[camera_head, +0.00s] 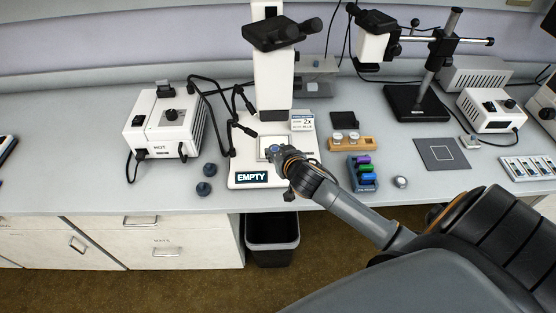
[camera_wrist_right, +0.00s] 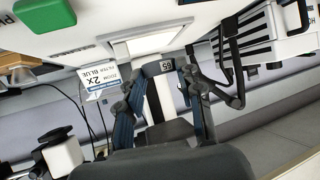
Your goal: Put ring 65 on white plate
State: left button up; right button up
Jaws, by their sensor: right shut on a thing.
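Ring 65 (camera_wrist_right: 158,68) is a dark piece with a white "65" label, seen upside down in the right wrist view. My right gripper (camera_wrist_right: 162,88) is shut on it, with a blue-padded finger on each side. The white plate (camera_wrist_right: 142,42) is a bright square on the microscope base, just beyond the ring in that view. In the head view my right gripper (camera_head: 275,152) is over the front part of the microscope base (camera_head: 240,165), at the white plate (camera_head: 265,142), partly covering it. I cannot tell whether the ring touches the plate. My left gripper is not in view.
The microscope column (camera_head: 273,80) rises behind the plate. Dark light-guide arms (camera_head: 235,110) stand to its left, beside a white lamp box (camera_head: 165,123). An "EMPTY" sign (camera_head: 252,177) is in front.

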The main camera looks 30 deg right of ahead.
jog(key=w+d+b, duration=0.2)
jog(key=w, duration=0.1)
jog(key=w+d+f+b, duration=0.1)
jog(key=w, duration=0.1)
jog(key=shift+d, duration=0.1)
jog(key=shift+f+b, duration=0.65)
jog(key=shift+f, duration=0.35)
jog(key=shift+f, duration=0.25)
jog(key=o, duration=1.2)
jog(key=shift+r, duration=0.1)
jog(key=shift+s+r+p, duration=0.1)
jog(key=shift+r+p, duration=1.5)
jog(key=shift+p, duration=0.4)
